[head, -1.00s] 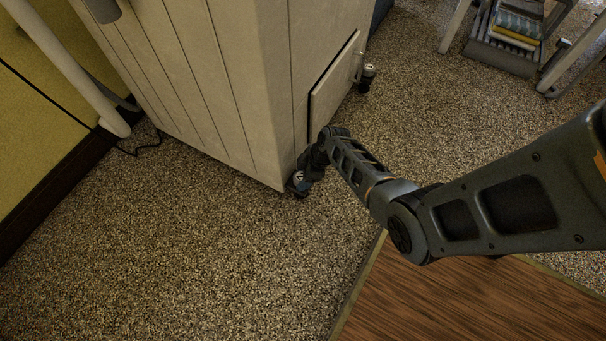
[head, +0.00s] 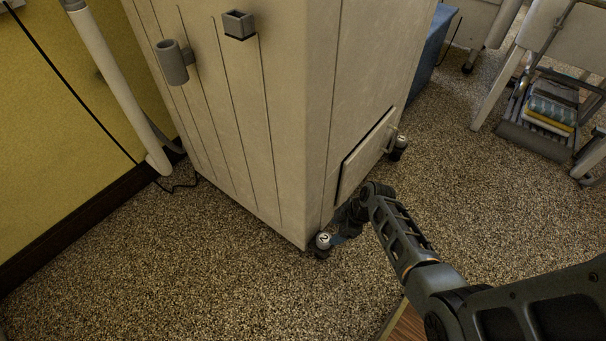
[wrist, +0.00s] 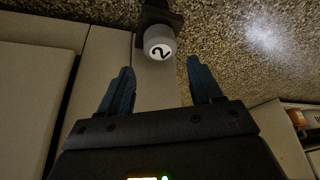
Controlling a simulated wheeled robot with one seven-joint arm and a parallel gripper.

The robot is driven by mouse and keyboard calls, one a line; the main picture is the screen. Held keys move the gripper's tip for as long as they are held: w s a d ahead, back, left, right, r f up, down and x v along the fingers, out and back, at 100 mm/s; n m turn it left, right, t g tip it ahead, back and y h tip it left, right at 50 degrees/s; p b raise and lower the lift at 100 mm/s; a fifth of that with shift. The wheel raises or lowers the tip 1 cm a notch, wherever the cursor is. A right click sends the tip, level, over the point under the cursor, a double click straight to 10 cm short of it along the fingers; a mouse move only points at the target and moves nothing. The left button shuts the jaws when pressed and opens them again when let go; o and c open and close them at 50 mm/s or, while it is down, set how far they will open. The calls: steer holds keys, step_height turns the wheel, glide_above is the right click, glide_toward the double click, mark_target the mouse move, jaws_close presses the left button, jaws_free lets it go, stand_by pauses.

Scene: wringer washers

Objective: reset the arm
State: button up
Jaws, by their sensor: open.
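My gripper (wrist: 160,84) is open in the wrist view, with its two blue fingers apart and nothing between them. A caster (wrist: 158,45) marked with a 2 is just beyond the fingertips. In the head view my arm reaches in from the lower right, and its end is low beside the front corner of the pale washer cabinet (head: 262,130). The gripper there is mostly hidden behind my arm links. The same caster (head: 322,242) shows under the cabinet's near corner, close to my gripper.
The cabinet has a slightly raised panel (head: 365,155) and another caster (head: 398,147). A yellow wall (head: 60,120) with a white pipe (head: 118,85) stands at left. A rack with folded cloths (head: 550,108) is at upper right. Speckled floor (head: 200,285) is clear in front.

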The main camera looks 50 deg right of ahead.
steer(key=s+a+r+m+t+h, duration=0.2)
steer(key=s+a+r+h, duration=0.15)
steer(key=s+a, duration=0.5)
steer(key=s+a+r+m+t, duration=0.1)
steer(key=s+a+r+t, duration=0.3)
steer(key=r, duration=0.5)
steer(key=s+a+r+m+t, duration=0.1)
steer(key=s+a+r, duration=0.2)
steer(key=s+r, duration=0.5)
steer(key=a+r+m+t+p, duration=0.1)
steer(key=a+r+t+p, duration=0.1)
steer(key=r+p, duration=1.2)
steer(key=a+r+m+t+y+p, duration=0.1)
steer(key=a+r+p, duration=0.2)
steer(key=r+p, duration=1.1)
step_height(320, 180, up, 21)
steer(key=shift+s+t, duration=0.4)
steer(key=shift+s, duration=0.05)
steer(key=shift+s, duration=0.1)
